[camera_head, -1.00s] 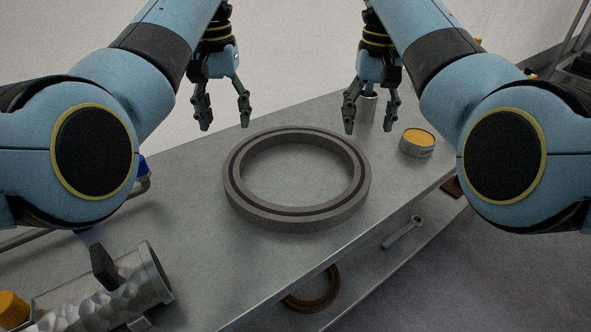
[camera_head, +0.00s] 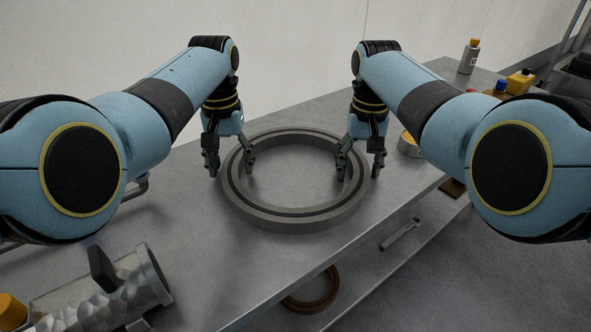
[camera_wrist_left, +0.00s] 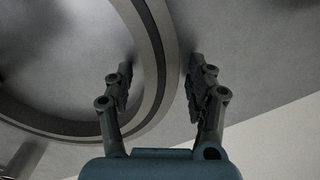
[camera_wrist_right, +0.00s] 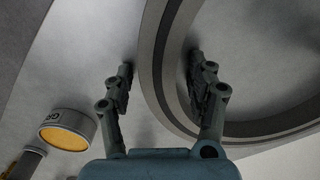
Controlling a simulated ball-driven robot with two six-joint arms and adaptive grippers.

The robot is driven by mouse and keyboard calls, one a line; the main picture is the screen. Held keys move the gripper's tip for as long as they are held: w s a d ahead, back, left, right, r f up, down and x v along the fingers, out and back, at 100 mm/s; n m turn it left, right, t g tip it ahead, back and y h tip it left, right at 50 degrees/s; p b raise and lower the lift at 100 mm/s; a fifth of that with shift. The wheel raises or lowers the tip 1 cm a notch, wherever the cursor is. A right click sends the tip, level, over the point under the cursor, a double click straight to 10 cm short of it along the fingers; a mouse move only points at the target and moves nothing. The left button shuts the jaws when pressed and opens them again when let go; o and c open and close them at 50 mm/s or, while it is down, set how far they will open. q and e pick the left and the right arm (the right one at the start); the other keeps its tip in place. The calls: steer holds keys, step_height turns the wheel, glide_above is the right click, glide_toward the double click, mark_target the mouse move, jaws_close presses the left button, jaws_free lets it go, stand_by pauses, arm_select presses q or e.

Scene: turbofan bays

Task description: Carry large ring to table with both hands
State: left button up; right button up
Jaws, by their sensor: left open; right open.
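The large grey ring (camera_head: 295,220) lies flat on the metal table (camera_head: 200,225). My left gripper (camera_head: 231,172) is open at the ring's left side, with one finger inside the ring and one outside. The ring's wall (camera_wrist_left: 160,60) passes between its fingers in the left wrist view. My right gripper (camera_head: 359,174) is open at the ring's right side, also with one finger inside and one outside. In the right wrist view the wall (camera_wrist_right: 153,60) runs between its fingers. Neither gripper is clamped on the ring.
An open tin with orange contents (camera_wrist_right: 68,130) stands right of the ring, close to my right gripper. A bottle (camera_head: 469,57) stands at the back right. A metal cylindrical part (camera_head: 110,290) is at the front left. A brown ring (camera_head: 312,290) and a wrench (camera_head: 400,233) lie on the lower shelf.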

arm_select(q)
jaws_close()
arm_select(e)
jaws_close()
arm_select(q)
steer(key=shift+w, duration=0.1)
arm_select(e)
steer(key=shift+w+r, duration=0.1)
